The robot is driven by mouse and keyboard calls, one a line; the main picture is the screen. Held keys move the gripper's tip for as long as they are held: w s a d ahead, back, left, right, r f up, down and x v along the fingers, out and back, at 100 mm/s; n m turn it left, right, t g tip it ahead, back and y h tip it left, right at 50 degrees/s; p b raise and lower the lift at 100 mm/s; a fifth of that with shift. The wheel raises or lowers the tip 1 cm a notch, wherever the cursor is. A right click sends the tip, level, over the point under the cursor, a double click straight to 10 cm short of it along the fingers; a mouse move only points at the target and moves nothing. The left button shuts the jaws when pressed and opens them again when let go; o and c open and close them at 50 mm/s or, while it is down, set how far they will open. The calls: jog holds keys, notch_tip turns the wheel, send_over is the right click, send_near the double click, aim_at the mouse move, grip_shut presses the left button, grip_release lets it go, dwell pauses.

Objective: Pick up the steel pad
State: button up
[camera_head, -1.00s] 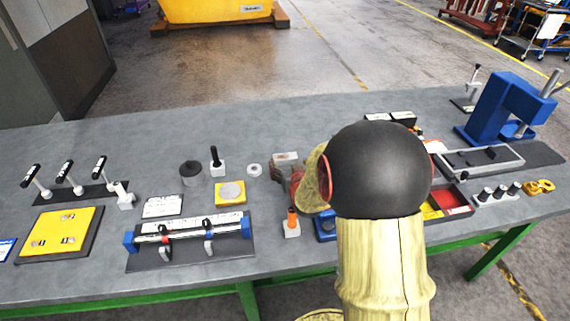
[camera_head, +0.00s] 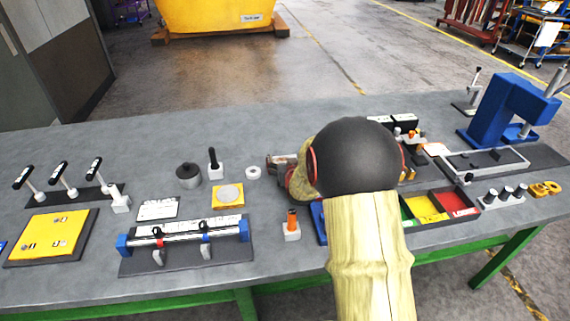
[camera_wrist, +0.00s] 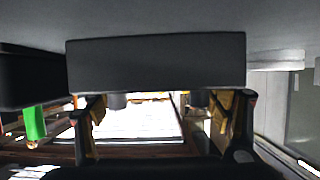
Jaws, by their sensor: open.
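My gripper (camera_wrist: 162,122) is open in the wrist view, with one finger on each side of the picture. A wide dark grey block (camera_wrist: 156,62) lies across the view in front of the fingers. I cannot tell whether it is the steel pad, and I see no hold on it. A round grey disc (camera_head: 229,193) lies on a yellow square plate (camera_head: 222,206) left of my arm. I cannot tell whether this disc is the steel pad.
A clamp fixture (camera_head: 187,245) and an orange-topped tool (camera_head: 292,224) stand left of my arm. Red and yellow bins (camera_head: 456,203) and a blue press (camera_head: 508,108) stand right. A dark cylinder (camera_head: 189,175) and a white ring (camera_head: 253,172) stand behind the plate.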

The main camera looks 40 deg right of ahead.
jog(key=shift+c, duration=0.4)
jog(key=c, duration=1.4)
jog(key=shift+r, duration=0.1)
